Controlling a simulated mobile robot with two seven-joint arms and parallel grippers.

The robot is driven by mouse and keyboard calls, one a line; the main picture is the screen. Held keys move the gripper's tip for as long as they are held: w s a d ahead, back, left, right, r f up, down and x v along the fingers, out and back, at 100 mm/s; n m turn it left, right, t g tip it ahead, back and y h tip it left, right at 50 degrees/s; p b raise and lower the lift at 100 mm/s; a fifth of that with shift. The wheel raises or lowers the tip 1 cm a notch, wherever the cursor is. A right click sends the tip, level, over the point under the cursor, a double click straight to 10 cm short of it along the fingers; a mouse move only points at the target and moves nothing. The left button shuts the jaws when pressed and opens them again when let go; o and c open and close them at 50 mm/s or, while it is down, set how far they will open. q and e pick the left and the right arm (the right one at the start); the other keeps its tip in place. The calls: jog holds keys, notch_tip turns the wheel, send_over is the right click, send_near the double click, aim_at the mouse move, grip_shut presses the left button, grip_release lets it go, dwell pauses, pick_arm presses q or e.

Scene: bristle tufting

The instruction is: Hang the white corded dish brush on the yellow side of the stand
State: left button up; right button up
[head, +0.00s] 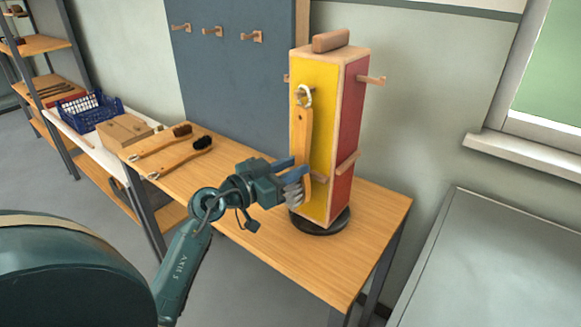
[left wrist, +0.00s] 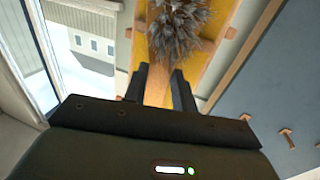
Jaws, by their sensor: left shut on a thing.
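The stand is a tall wooden block on a round black base, with a yellow side (head: 322,122) and a red side (head: 346,135). The dish brush (head: 301,140) is upright before the yellow side, bristles low and white cord loop (head: 304,96) at the top. The loop is at the upper peg; I cannot tell whether it is around it. My left gripper (head: 298,171) is shut on the wooden handle near the head. My right gripper is not in view.
A lower peg (head: 320,178) sticks out of the yellow side; the red side has pegs too. Two other brushes, brown-bristled (head: 165,142) and black-bristled (head: 182,157), lie on the table (head: 290,258). A blue board (head: 235,85) with pegs stands behind. The table's front right is clear.

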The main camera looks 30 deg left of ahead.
pick_arm(q)
jog(key=o, duration=1.1)
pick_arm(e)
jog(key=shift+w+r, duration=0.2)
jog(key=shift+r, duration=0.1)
pick_arm(q)
jog(key=shift+s, duration=0.1)
jog(key=shift+s+a, duration=0.15)
jog(key=shift+s, duration=0.2)
jog(key=shift+p+v, duration=1.5)
jog(key=shift+v, duration=1.55)
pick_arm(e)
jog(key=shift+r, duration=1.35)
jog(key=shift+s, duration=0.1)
